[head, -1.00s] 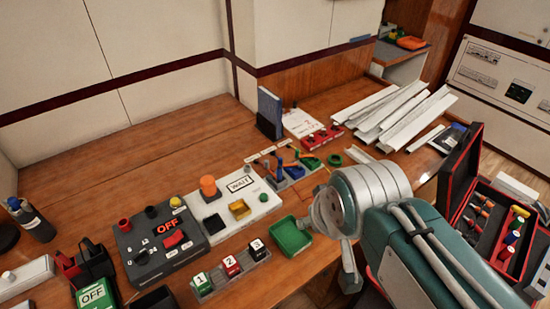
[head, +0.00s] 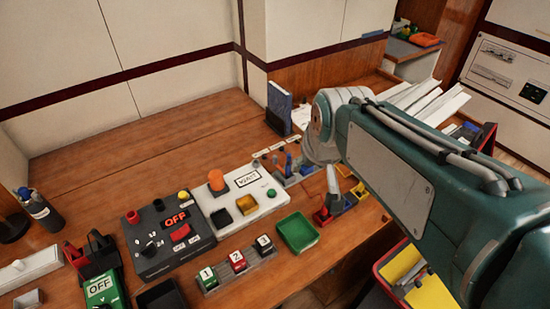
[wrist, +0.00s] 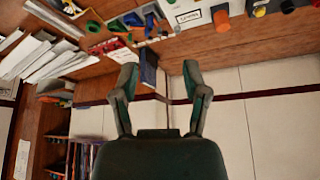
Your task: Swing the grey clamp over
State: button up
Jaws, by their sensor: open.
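A row of small levered clamps (head: 284,170) stands on the bench just right of the white WAIT panel (head: 222,205). Grey and blue upright parts show there; which one is the grey clamp I cannot tell for sure. My arm hides part of the row's right side in the head view. The row also shows near the top of the wrist view (wrist: 138,20), upside down. My gripper (wrist: 160,65) is open and empty, its two fingers spread, apart from the clamps. In the head view it is mostly hidden behind my arm.
A dark box with an OFF display (head: 168,235), a green tray (head: 297,232) and numbered blocks (head: 237,262) stand on the bench's front part. A blue binder (head: 279,105) stands behind the clamps. White trunking (head: 425,100) lies at right. The back left bench is clear.

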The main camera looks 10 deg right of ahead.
jog(key=w+f, duration=0.2)
jog(key=w, duration=0.6)
jog(key=g, duration=0.1)
send_over(275, 157)
jog(key=s, duration=0.4)
notch_tip(275, 157, down, 19)
jog(key=shift+n, duration=0.3)
jog(key=x, duration=1.1)
jog(key=shift+w, duration=0.15)
grip_shut()
